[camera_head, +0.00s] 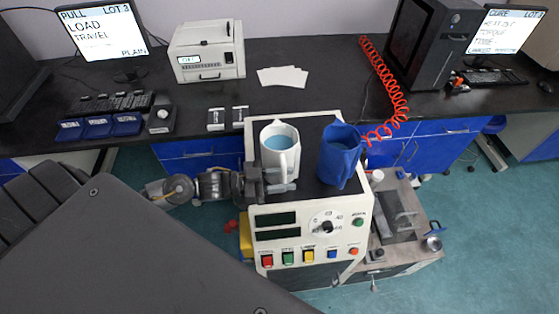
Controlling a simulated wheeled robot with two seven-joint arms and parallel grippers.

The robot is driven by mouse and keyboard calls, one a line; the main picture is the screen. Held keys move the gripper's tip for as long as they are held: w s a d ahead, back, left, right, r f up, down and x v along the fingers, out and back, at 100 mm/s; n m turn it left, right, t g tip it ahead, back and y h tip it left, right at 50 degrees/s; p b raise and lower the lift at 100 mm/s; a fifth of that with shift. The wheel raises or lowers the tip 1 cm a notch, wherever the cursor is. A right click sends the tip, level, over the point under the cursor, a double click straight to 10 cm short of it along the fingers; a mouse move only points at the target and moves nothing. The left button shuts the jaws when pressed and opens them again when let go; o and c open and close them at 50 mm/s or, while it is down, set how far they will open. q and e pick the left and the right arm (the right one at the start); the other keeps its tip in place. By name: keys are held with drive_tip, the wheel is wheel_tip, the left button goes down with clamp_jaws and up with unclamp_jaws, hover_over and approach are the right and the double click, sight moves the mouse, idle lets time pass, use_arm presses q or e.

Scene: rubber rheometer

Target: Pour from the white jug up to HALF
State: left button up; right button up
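The white jug (268,133) stands upright on the dark top of the cream rheometer (253,137), with blue liquid (282,141) inside. Its handle faces the front. The blue jug (338,163) stands upright to its right on the same top, also holding liquid. My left gripper (282,182) reaches in from the left, with its fingers at the white jug's handle. Whether they press on the handle or stand loosely around it cannot be told. No HALF mark can be read on either jug. My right gripper is not in view.
The rheometer's front has a dial (327,227) and coloured buttons. A red coiled hose (386,82) hangs down to the right, behind the blue jug. A metal fixture (398,217) stands at right. White cards (283,76) lie on the black bench behind.

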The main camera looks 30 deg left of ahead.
use_arm(q)
clamp_jaws()
idle(1.1)
drive_tip(key=shift+w+r, duration=0.1)
drive_tip(key=shift+r, duration=0.1)
